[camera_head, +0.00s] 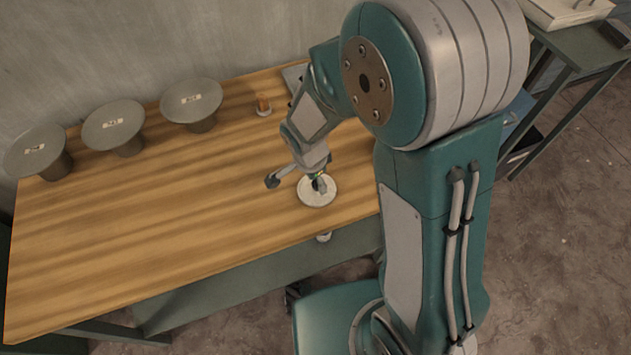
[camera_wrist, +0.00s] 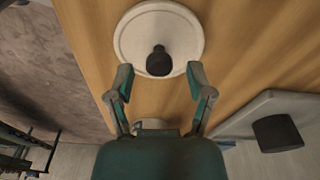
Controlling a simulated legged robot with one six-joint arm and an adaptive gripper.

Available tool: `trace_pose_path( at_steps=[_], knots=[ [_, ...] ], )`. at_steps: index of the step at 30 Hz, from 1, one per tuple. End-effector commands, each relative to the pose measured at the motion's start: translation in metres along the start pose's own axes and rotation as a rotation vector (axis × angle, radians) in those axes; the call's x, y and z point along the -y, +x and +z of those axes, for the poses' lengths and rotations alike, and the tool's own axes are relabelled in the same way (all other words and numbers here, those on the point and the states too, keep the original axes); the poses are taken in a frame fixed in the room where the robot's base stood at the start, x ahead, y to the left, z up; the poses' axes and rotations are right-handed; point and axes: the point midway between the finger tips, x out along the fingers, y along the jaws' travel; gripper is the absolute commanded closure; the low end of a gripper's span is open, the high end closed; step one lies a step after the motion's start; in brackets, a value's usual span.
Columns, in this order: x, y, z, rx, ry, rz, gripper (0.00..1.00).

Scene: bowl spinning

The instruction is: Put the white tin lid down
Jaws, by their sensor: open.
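The white tin lid (camera_head: 309,198) is a round pale disc with a dark knob, and it appears to lie flat on the wooden table (camera_head: 160,215) near the front edge. In the wrist view the lid (camera_wrist: 135,38) is at the top, knob facing the camera. My wrist partly covers the lid there.
Three grey round discs on stands, left (camera_head: 34,150), middle (camera_head: 113,124) and right (camera_head: 191,100), line the table's back. A small orange item (camera_head: 263,102) stands right of them. A grey slab with a dark block (camera_wrist: 268,112) shows in the wrist view. The table's left front is clear.

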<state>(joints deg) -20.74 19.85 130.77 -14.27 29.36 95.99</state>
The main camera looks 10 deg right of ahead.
Motion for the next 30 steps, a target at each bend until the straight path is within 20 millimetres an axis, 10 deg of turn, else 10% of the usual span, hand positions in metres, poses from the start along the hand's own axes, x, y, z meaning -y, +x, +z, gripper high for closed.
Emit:
trace_pose_path(
  at_steps=[12, 30],
  knots=[
    [0.001, -0.083, 0.000, 0.000, 0.000, -0.005, 0.32],
    [-0.023, -0.139, -0.025, -0.001, -0.168, -0.085, 0.32]
  ],
)
